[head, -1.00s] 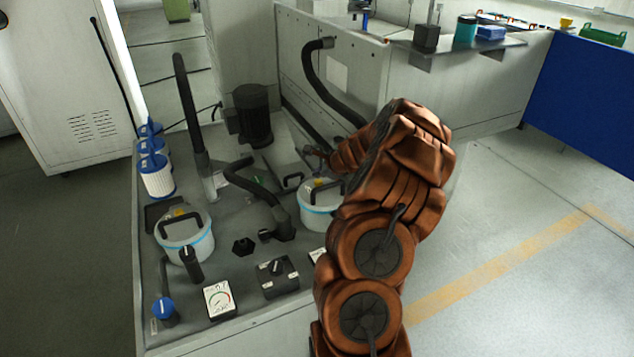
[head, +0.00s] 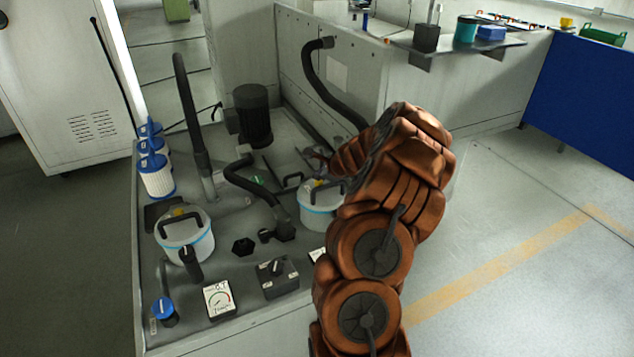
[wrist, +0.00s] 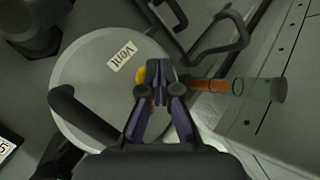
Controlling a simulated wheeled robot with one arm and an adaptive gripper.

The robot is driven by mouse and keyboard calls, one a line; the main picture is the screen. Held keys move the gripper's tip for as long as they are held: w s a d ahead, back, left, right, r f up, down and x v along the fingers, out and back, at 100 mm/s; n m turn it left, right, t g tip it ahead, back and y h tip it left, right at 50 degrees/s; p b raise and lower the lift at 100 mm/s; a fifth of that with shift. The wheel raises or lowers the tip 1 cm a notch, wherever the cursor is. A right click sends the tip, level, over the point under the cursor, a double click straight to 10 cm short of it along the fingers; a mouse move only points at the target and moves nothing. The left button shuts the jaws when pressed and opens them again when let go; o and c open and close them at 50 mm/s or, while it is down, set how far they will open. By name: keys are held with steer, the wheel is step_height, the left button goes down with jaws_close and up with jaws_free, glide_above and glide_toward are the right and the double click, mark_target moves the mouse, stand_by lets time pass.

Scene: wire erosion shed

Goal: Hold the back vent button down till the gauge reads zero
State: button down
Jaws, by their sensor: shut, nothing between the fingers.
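The back canister (head: 318,217) is a pale pot with a blue band and a black handle, partly behind my arm. Its round lid (wrist: 85,75) fills much of the wrist view and carries a "Vent" label (wrist: 122,56). The yellow vent button (wrist: 140,77) shows at the left edge of my fingers, partly hidden by them. My gripper (wrist: 158,68) is shut and empty, with its tips over the lid at the button. I cannot tell whether it presses the button. A white dial gauge (head: 219,301) stands at the bench's front; its needle is too small to read surely.
A second canister (head: 184,243) with a yellow button stands front left. A black box with a knob (head: 277,277) is beside the gauge. Black hoses (head: 190,115) rise from the bench, and a clear tube with orange inside (wrist: 208,86) lies right of the fingers.

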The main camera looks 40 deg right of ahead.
mark_target(319, 182)
steer(key=shift+f, duration=0.45)
stand_by(2.4)
stand_by(0.3)
steer(key=shift+r+p, duration=0.8)
steer(key=shift+r, duration=0.2)
step_height(319, 182, up, 5)
steer(key=p, duration=0.4)
steer(key=shift+p, duration=0.3)
